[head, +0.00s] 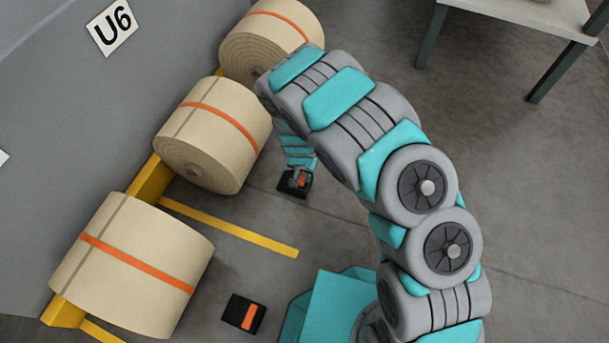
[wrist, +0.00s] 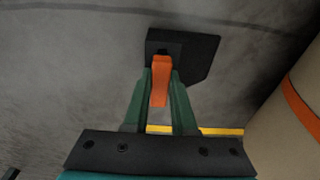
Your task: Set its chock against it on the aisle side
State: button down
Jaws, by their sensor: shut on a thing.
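My gripper (head: 298,176) is shut on the orange handle (wrist: 160,78) of a black chock (head: 293,187), which also shows in the wrist view (wrist: 200,58). The held chock is on the aisle side, to the right of the middle kraft roll (head: 213,135), with a gap of floor between them. I cannot tell whether it touches the floor. A tan roll with an orange band (wrist: 290,115) shows at the right edge of the wrist view. A second black chock with an orange handle (head: 243,314) lies on the floor to the right of the front roll (head: 130,265), apart from it.
A back roll (head: 270,40) is partly covered by my arm. The rolls lie along a yellow rail (head: 150,180) by a grey wall with a U6 sign (head: 112,27). A yellow floor line (head: 230,228) runs between bays. A table (head: 520,12) stands top right; the right-hand floor is clear.

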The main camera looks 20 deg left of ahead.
jog(key=shift+a, duration=0.25)
dwell(0.3)
jog(key=c, duration=0.6)
grip_release()
jog(key=shift+c, duration=0.2)
